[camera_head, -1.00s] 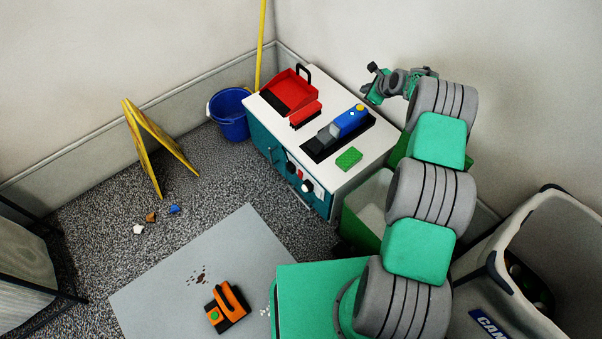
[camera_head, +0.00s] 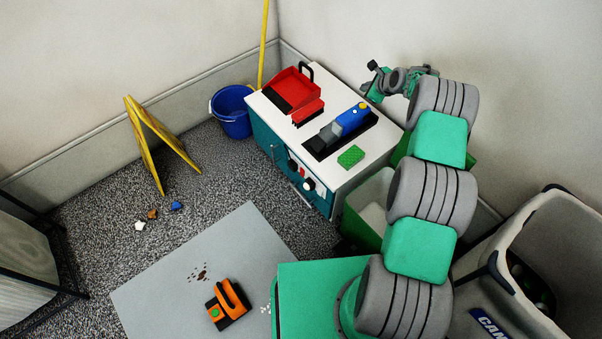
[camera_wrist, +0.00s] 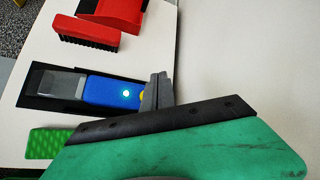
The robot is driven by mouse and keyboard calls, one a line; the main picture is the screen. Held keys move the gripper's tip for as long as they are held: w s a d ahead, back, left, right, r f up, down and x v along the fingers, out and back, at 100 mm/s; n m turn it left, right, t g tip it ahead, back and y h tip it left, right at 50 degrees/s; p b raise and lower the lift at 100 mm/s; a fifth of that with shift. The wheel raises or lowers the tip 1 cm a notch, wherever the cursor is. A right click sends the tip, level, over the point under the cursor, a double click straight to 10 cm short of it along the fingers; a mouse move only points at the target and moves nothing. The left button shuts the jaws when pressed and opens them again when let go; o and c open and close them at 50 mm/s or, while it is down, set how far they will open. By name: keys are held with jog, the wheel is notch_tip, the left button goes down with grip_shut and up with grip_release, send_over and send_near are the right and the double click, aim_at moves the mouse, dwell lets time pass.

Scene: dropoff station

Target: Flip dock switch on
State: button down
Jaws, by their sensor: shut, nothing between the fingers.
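A white-topped teal cabinet (camera_head: 268,133) stands in the corner. Its front carries a small red switch-like part (camera_head: 301,172) between dark and white round fittings; its on or off position is too small to tell. On top, a blue and grey handheld device (camera_head: 352,118) lies in a black dock tray (camera_head: 318,150). In the wrist view, the blue device (camera_wrist: 100,88) has a glowing light and a yellow part by my fingers. My gripper (camera_head: 372,95) is shut and empty over the cabinet's back right side; its fingers (camera_wrist: 158,90) hide the device's end. Contact cannot be told.
A red dustpan (camera_head: 292,88), a red brush (camera_head: 309,113) and a green sponge (camera_head: 351,157) share the cabinet top. A blue bucket (camera_head: 232,112) stands left of it, a grey bin (camera_head: 545,235) at right. The wall is close behind my arm.

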jog(key=s+a+f+n+g+y+b, duration=0.1)
jog(key=a+n+y+b, duration=0.3)
jog(key=a, duration=1.6)
jog(key=s+a+f+n+g+b, duration=0.15)
jog(key=a+b, duration=0.45)
jog(key=a, duration=1.4)
jog(key=s+a+f+n+g+h+b, duration=0.1)
jog(key=s+a+f+n+h+b, duration=0.15)
jog(key=s+a+f+n, duration=0.45)
jog(key=s+d+f+m+g+h, duration=0.2)
jog(key=s+d+m, duration=0.3)
jog(key=m, duration=1.3)
jog(key=s+d+f+m+g+h, duration=0.2)
jog(key=s+d+m, duration=0.4)
jog(key=d+m, duration=0.5)
notch_tip(320, 180, down, 2)
jog(key=m+h, duration=0.1)
jog(key=m, duration=0.6)
jog(key=shift+d+p, duration=0.15)
jog(key=shift+p, duration=0.15)
